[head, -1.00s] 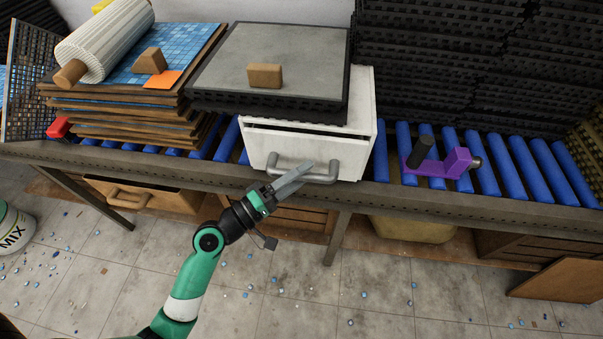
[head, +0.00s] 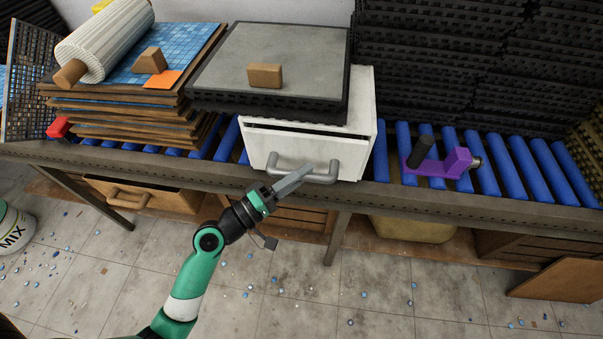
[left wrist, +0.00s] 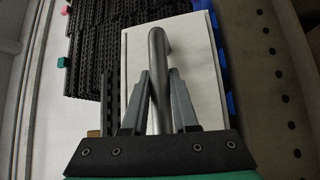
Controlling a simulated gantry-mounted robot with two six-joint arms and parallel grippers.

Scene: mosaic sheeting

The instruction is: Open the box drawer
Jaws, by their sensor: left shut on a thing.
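The white box (head: 364,112) stands on the roller table with its drawer (head: 262,144) in front. A dark gap shows along the drawer's top edge, so it stands slightly out. A grey bar handle (head: 328,177) crosses the drawer front. My left gripper (head: 306,170) is at the handle, its fingers closed around the bar. In the left wrist view the handle (left wrist: 157,50) runs between the two fingers of the left gripper (left wrist: 160,80), against the white drawer front (left wrist: 195,60). The drawer's inside is hidden. My right gripper is not in view.
A grey slab (head: 275,55) with a wooden block (head: 265,76) lies on the box. Mosaic sheets (head: 175,50) are stacked to the left. A purple tool (head: 440,162) rests on blue rollers (head: 510,170) to the right. The floor in front is open.

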